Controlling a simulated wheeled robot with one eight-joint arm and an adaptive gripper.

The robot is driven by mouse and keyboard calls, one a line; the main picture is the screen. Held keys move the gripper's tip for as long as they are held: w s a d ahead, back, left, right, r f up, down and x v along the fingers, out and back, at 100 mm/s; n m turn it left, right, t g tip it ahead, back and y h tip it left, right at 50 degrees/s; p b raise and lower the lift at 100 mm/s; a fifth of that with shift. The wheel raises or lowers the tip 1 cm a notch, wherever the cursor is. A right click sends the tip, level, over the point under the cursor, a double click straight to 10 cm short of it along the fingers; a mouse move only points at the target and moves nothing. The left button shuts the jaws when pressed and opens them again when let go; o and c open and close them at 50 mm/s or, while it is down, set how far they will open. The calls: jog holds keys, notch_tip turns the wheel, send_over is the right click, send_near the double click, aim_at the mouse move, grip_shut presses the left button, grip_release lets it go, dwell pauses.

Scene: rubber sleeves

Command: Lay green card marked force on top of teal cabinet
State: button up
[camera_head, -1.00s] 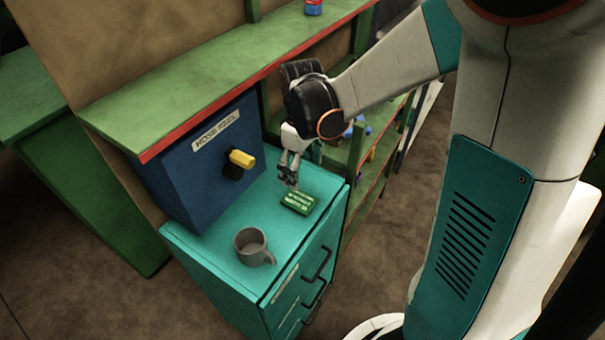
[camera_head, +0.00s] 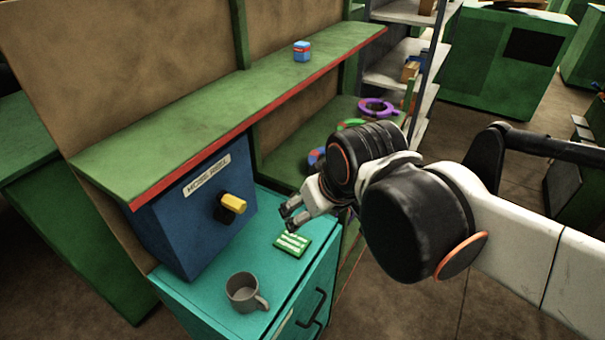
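The green card (camera_head: 292,244) with white lettering lies flat on top of the teal cabinet (camera_head: 207,304), near its right edge. Its words are too small to read. My gripper (camera_head: 288,219) is just above and behind the card, apart from it, with its fingers pointing left. The fingers look spread with nothing between them. The far right part of the cabinet top is partly hidden by my gripper.
A grey mug (camera_head: 243,293) stands on the cabinet's front part. A blue box (camera_head: 178,228) with a yellow-handled knob (camera_head: 233,203) stands at the cabinet's back, under a green shelf (camera_head: 200,130). A small blue-and-red can (camera_head: 302,50) stands on that shelf.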

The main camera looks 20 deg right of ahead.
jog(key=shift+s+r+m+t, duration=0.2)
jog(key=shift+s+m+t, duration=0.35)
jog(key=shift+s, duration=0.5)
